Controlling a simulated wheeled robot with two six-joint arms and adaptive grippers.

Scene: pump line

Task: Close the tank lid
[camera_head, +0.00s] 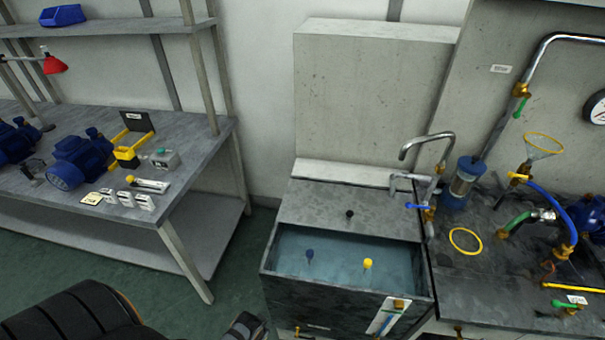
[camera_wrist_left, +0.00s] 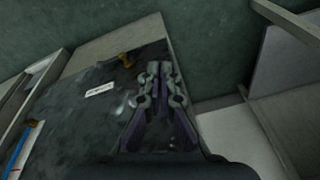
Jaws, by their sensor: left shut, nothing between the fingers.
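The tank (camera_head: 345,310) stands in the middle of the head view, its front part open over water. A grey lid panel (camera_head: 315,205) with a black knob (camera_head: 349,214) lies flat over the rear part. A blue float (camera_head: 309,254) and a yellow float (camera_head: 367,263) show in the open water. My left gripper (camera_wrist_left: 160,72) is shut and empty in the left wrist view, in front of the tank's dark front face (camera_wrist_left: 75,125). In the head view only a dark part of my left arm shows at the bottom edge, left of the tank. My right gripper is not in view.
A tap (camera_head: 430,140) rises at the tank's back right. A bench (camera_head: 470,290) with hoses, valves and a yellow ring (camera_head: 465,241) adjoins on the right. A workbench (camera_head: 200,140) with motors stands at the left. Green floor lies between it and the tank.

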